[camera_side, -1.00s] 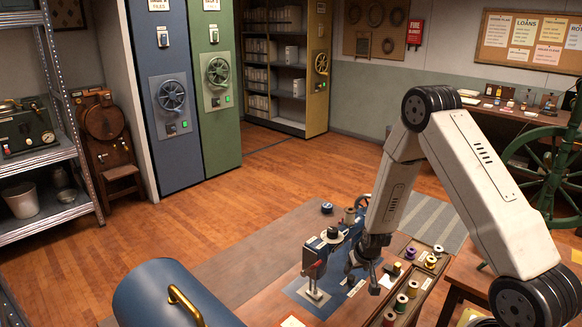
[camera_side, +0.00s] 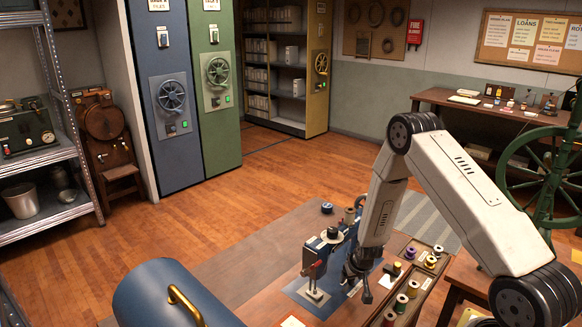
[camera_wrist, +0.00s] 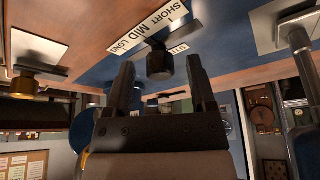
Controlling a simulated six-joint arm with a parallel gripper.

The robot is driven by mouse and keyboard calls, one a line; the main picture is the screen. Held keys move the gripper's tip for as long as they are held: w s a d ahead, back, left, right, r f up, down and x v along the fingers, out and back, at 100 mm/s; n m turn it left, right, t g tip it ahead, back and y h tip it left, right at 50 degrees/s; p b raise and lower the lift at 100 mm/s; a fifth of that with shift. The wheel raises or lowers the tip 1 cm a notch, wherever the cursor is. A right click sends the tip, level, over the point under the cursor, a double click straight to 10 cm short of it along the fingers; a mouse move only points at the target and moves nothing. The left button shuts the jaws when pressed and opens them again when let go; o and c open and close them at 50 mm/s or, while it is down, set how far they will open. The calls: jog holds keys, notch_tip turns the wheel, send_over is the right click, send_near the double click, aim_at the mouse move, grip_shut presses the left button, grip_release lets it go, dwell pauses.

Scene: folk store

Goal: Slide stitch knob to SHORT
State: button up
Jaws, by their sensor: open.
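The stitch knob (camera_wrist: 160,63) is a short dark cylinder on the blue base plate (camera_wrist: 98,68), seen in the wrist view. It stands between the fingertips of my open gripper (camera_wrist: 160,72), with space on both sides; I cannot tell whether either finger touches it. A white label (camera_wrist: 148,32) beside it reads SHORT, MID and LONG; the mark the knob stands at is unclear. In the side view my gripper (camera_side: 358,288) points down over the plate, right of the blue sewing machine (camera_side: 316,255); the knob is not discernible there.
A tray (camera_side: 416,290) of thread spools lies close to the right of my gripper. A blue rounded case (camera_side: 150,295) with a brass handle is at front left. A metal post (camera_wrist: 300,50) stands right in the wrist view. The table (camera_side: 235,268) left of the machine is clear.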

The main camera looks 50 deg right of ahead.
grip_shut()
dwell(1.4)
